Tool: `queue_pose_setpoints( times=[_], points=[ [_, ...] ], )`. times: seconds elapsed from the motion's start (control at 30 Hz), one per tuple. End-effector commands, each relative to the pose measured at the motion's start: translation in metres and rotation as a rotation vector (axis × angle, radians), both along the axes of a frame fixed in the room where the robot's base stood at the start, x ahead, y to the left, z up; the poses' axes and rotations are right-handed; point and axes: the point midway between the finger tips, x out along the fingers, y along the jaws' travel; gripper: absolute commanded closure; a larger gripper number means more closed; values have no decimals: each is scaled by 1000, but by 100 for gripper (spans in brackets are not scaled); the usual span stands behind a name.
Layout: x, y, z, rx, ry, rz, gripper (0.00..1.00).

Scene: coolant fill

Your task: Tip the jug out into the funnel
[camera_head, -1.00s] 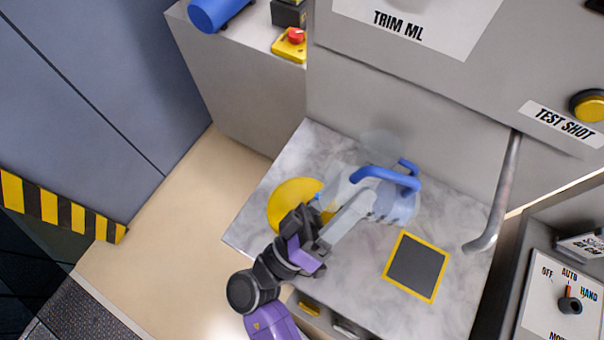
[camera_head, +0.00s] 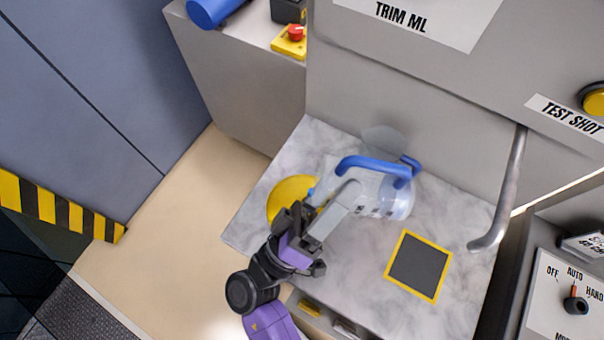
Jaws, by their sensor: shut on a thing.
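A clear jug (camera_head: 397,203) with a blue handle (camera_head: 362,164) lies tipped far over on its side above the marble-patterned top, its narrower end toward the left. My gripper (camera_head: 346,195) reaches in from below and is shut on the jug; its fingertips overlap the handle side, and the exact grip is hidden. The yellow funnel (camera_head: 282,203) is a round disc shape at the left, partly covered by my gripper and the jug's left end. A small blue part (camera_head: 311,192) shows over its right edge. I cannot see any liquid flowing.
A dark pad with a yellow border (camera_head: 418,266) lies right of my gripper. A bent grey pipe (camera_head: 503,195) hangs at the right. A machine wall (camera_head: 430,110) rises behind the jug. A faint translucent disc (camera_head: 382,139) shows behind the jug.

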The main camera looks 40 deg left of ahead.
Motion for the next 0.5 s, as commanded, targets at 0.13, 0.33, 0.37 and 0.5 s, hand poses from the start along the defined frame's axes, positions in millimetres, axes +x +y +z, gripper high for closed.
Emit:
queue_pose_setpoints(
  times=[0.13, 0.33, 0.37, 0.5],
  points=[
    [-1, 1, 0, -16, -11, -1, 99],
    [-1, 2, 1, -35, -26, -2, 99],
    [-1, 2, 1, -39, -28, -2, 99],
    [-2, 3, 2, -54, -37, 0, 99]
  ],
)
